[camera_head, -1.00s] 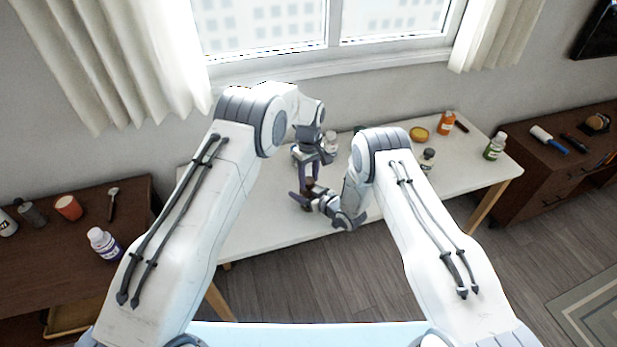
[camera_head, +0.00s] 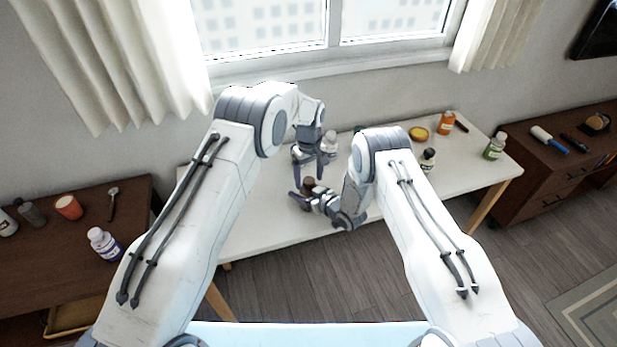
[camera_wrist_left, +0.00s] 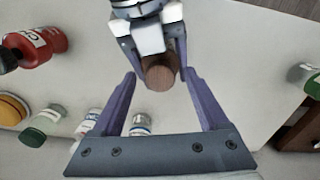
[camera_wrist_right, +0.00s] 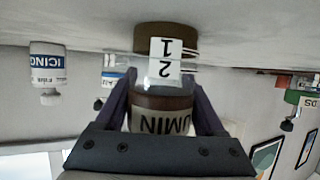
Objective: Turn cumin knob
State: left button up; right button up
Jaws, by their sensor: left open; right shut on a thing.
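The cumin jar has a brown knob (camera_wrist_left: 160,74), a pale collar marked 1 and 2 (camera_wrist_right: 163,68), and a label ending in UMIN (camera_wrist_right: 160,121). My right gripper (camera_head: 306,199) is shut around the jar's body, whose label shows between its fingers in the right wrist view. My left gripper (camera_head: 308,176) is open above the jar. In the left wrist view its two fingers stand on either side of the knob, with a gap on the left; clearance on the right is hard to tell. The arms partly hide the jar in the head view.
The table's front left is clear.

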aim_at(309, 179)
pick_arm(q)
notch_tip(309, 179, up, 12)
dwell(0.5)
dwell(0.4)
notch_tip(309, 179, down, 12)
jog(key=m, duration=0.3)
jog(key=shift+w+m, duration=0.15)
jog(key=shift+m, duration=0.15)
jog(key=shift+r, duration=0.1)
grip_shut()
jog(key=shift+m, duration=2.2)
